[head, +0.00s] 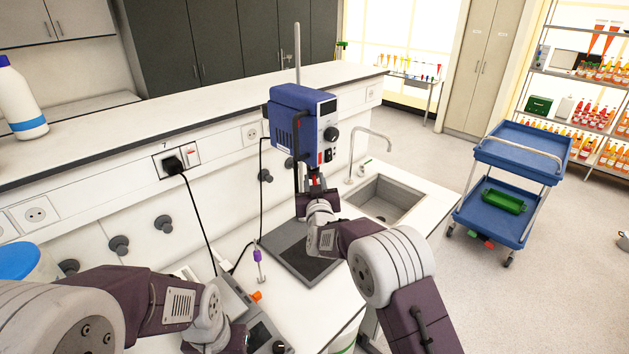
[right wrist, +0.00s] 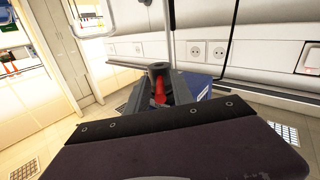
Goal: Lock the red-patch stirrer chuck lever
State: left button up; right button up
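The blue stirrer (head: 297,115) stands upright on its rod above the bench, with a dark knob and a small red patch on its body. Its chuck is at the lower end, mostly hidden by my right gripper (head: 316,188). In the right wrist view, a red lever (right wrist: 160,90) stands beside the grey chuck (right wrist: 158,68), just ahead of my right gripper and between its grey finger parts. I cannot tell whether the fingers touch the lever. My left gripper (head: 232,335) is low over the bench at the left, its fingers hidden.
A dark base plate (head: 290,262) lies under the stirrer. A sink (head: 385,200) with a tap is to its right. A bench device (head: 245,318) and a purple-topped item (head: 257,255) stand nearby. A blue cart (head: 520,150) stands on the floor at the right.

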jog(key=shift+s, duration=0.1)
grip_shut()
dwell(1.1)
